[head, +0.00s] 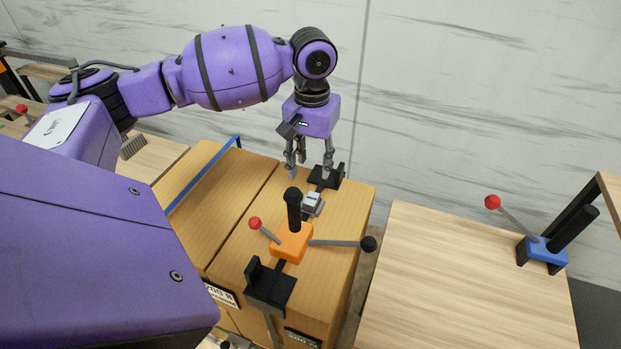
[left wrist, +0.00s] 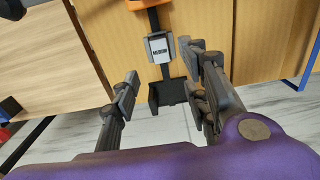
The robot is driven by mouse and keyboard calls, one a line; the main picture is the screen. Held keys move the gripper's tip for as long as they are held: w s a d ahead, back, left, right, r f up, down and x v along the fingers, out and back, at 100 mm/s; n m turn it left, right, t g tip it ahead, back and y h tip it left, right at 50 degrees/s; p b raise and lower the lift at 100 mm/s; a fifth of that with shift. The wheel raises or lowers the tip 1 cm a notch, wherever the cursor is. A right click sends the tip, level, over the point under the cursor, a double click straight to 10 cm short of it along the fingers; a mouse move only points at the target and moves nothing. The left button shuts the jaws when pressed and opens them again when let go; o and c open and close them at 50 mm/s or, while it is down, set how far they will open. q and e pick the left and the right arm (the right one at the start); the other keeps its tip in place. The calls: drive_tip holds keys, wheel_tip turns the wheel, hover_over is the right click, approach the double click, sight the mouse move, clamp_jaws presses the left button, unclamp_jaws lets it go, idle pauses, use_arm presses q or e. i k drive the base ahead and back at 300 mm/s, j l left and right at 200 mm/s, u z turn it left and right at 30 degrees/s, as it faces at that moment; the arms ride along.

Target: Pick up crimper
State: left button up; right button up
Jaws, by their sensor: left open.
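An orange tool (head: 291,243) with a black upright handle, a red-knobbed lever and a black-knobbed lever stands on a cardboard box. A blue tool (head: 546,250) with a black handle and a red-knobbed lever is on the right table. I cannot tell which is the crimper. My left gripper (head: 309,172) points down, open and empty, above the box's far end, beyond the orange tool. Only the orange tool's edge (left wrist: 165,5) shows in the wrist view. My right gripper is out of view.
The cardboard box (head: 345,235) carries black brackets (head: 270,285) in front of and behind the orange tool. A wooden table (head: 450,290) stands to the right, across a narrow gap. A pale wall is behind.

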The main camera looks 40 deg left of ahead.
sight(553, 251)
drive_tip(key=k+j, duration=0.8)
